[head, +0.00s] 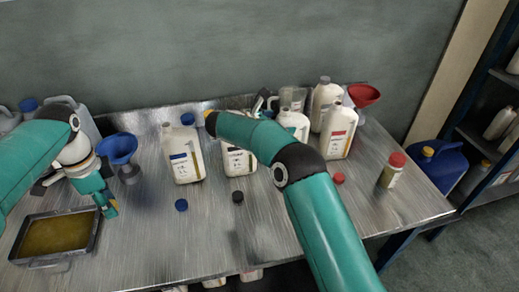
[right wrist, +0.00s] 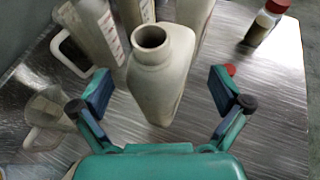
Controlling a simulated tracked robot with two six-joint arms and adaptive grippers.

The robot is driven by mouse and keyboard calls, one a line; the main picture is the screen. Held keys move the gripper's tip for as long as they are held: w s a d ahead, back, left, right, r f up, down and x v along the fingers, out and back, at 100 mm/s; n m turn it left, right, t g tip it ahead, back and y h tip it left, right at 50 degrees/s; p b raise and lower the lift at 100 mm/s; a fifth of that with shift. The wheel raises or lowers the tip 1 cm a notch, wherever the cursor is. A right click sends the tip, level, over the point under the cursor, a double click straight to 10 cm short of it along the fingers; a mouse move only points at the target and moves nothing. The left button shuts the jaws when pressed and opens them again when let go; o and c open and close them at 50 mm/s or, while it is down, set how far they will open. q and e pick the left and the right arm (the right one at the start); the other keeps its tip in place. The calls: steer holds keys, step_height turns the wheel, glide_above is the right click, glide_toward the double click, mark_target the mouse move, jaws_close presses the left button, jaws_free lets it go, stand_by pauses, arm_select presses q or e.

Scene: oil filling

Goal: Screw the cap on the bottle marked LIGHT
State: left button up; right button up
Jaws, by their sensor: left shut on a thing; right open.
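Several cream bottles stand on the metal table; the front ones carry a blue label (head: 186,166), a yellow-and-dark label (head: 238,163) and a red label (head: 337,136). I cannot read LIGHT on any. A blue cap (head: 181,205), a black cap (head: 237,197) and a red cap (head: 338,178) lie in front. My right gripper (right wrist: 160,92) is open, its fingers apart on either side of an uncapped cream bottle (right wrist: 158,80); in the head view my arm partly hides it. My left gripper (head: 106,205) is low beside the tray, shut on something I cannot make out.
A tray of amber oil (head: 55,236) lies at the left. A blue funnel (head: 117,147) stands near my left arm and a red funnel (head: 364,94) at the back right. A red-lidded jar (head: 391,171) stands at the right. The front middle table is mostly clear.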

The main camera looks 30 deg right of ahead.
mark_target(292, 122)
steer(key=shift+d, duration=0.15)
arm_select(q)
steer(key=shift+r+p, duration=0.85)
arm_select(e)
steer(key=x, duration=0.4)
steer(key=shift+s+f, duration=0.25)
steer(key=shift+w+d+f, duration=0.1)
steer(key=shift+d+f, duration=0.1)
steer(key=shift+d, duration=0.2)
steer(key=shift+r, duration=0.1)
steer(key=c, duration=1.7)
steer(key=shift+r, duration=0.15)
